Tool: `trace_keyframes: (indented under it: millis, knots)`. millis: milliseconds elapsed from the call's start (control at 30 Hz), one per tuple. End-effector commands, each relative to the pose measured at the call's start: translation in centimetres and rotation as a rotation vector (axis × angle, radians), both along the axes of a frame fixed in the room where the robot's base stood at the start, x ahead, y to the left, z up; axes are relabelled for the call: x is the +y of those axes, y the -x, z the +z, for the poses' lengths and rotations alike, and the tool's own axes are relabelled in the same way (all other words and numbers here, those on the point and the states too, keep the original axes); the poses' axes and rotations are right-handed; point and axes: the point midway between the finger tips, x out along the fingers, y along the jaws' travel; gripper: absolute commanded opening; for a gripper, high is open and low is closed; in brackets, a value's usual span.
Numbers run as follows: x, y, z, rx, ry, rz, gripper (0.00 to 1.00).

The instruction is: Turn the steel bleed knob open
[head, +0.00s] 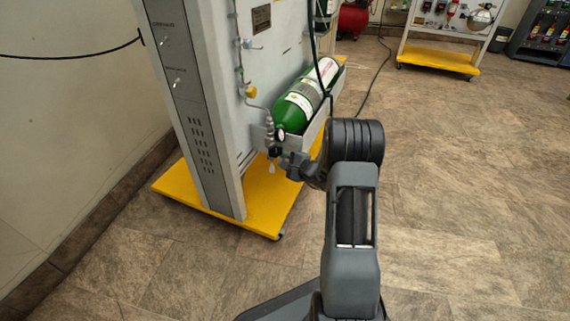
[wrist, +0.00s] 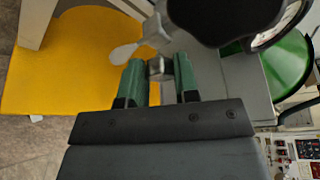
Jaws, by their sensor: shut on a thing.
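The steel bleed knob (wrist: 157,69) shows in the wrist view as a small grey metal piece between the two green-padded fingers of my gripper (wrist: 160,76). My gripper is shut on it. In the head view my gripper (head: 285,163) reaches the fittings at the neck of the green oxygen cylinder (head: 298,105); the knob is too small to tell there. A pale lever-like piece (wrist: 123,53) sits just left of the fingertips, and a dark round part (wrist: 225,15) hangs close above them in the wrist view.
The cylinder lies tilted in a grey tray on the trainer panel (head: 285,50). A yellow valve handle (head: 251,92) is on the line above. The yellow base (head: 262,205) sticks out below. A hose (head: 378,75) lies on the floor. The floor to the right is clear.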

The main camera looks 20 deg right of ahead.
Motion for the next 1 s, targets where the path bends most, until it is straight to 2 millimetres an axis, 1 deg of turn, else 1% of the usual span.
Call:
trace_keyframes:
  millis: [1000]
  knots:
    - [-0.01,0.03,-0.69,-0.651,0.711,0.000,0.05]
